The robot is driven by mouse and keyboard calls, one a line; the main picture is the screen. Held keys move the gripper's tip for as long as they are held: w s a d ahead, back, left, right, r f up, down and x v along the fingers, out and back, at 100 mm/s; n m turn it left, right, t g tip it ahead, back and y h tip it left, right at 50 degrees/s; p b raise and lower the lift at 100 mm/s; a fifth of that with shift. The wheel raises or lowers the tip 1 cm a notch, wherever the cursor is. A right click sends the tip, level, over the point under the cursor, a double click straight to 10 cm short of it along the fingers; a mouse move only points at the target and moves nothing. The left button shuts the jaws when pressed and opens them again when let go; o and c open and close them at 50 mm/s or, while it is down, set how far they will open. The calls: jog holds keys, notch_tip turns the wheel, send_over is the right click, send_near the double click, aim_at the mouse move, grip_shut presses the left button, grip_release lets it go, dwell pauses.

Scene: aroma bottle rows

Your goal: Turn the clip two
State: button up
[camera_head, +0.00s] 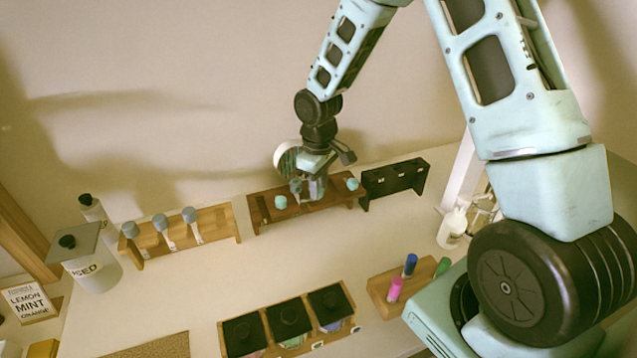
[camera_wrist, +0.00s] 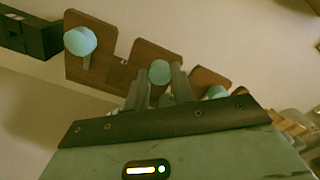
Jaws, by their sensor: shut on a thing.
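The dark brown wooden rack (camera_head: 325,202) stands at the back of the table and carries three clips with round teal heads. One outer clip (camera_head: 280,202) is at its left and the other (camera_head: 352,184) at its right. My gripper (camera_head: 312,192) comes down over the middle of the rack and mostly hides the middle clip there. In the wrist view my gripper's two fingers (camera_wrist: 160,88) are shut on the middle clip (camera_wrist: 160,72), one on each side below its head. The outer clips (camera_wrist: 80,40) and (camera_wrist: 216,92) stand apart from the fingers.
A lighter rack (camera_head: 190,235) with several grey-headed clips stands left, and a black rack (camera_head: 395,180) right. A box with black-capped bottles (camera_head: 288,318), a block with coloured vials (camera_head: 400,285), a USED jar (camera_head: 90,262) and a pump bottle (camera_head: 452,228) surround the clear table middle.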

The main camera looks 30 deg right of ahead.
jog(key=shift+w+r+n, duration=0.1)
jog(key=shift+n, duration=0.5)
jog(key=o, duration=1)
notch_tip(320, 180, up, 17)
jog(key=b, duration=0.3)
jog(key=shift+r, duration=0.15)
